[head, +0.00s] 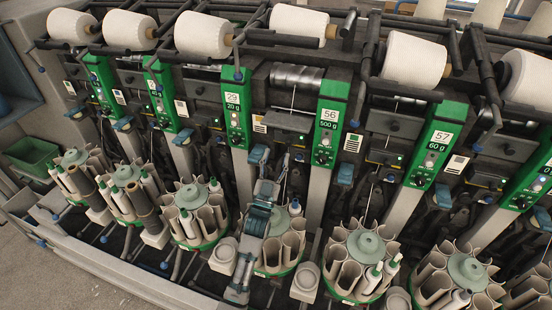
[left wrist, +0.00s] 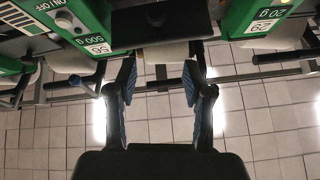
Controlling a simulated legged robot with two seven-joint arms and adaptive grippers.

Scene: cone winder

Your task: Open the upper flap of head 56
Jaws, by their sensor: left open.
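Head 56 shows in the head view by its green control board (head: 327,125) marked 56 and 500 g. Left of that board, below a bare silver drum (head: 297,77), is a dark flap-like panel (head: 287,121). My left gripper (head: 268,168) is below this panel, pointing up at the machine. In the left wrist view, my left gripper (left wrist: 160,77) is open and empty, its blue-padded fingers apart.
The neighbouring boards 29 (head: 236,108) and 57 (head: 436,145) stand close on both sides. White yarn cones (head: 300,23) hang above. Round tube magazines (head: 361,262) stand along the front, close around my left arm. A green bin (head: 34,156) is at far left.

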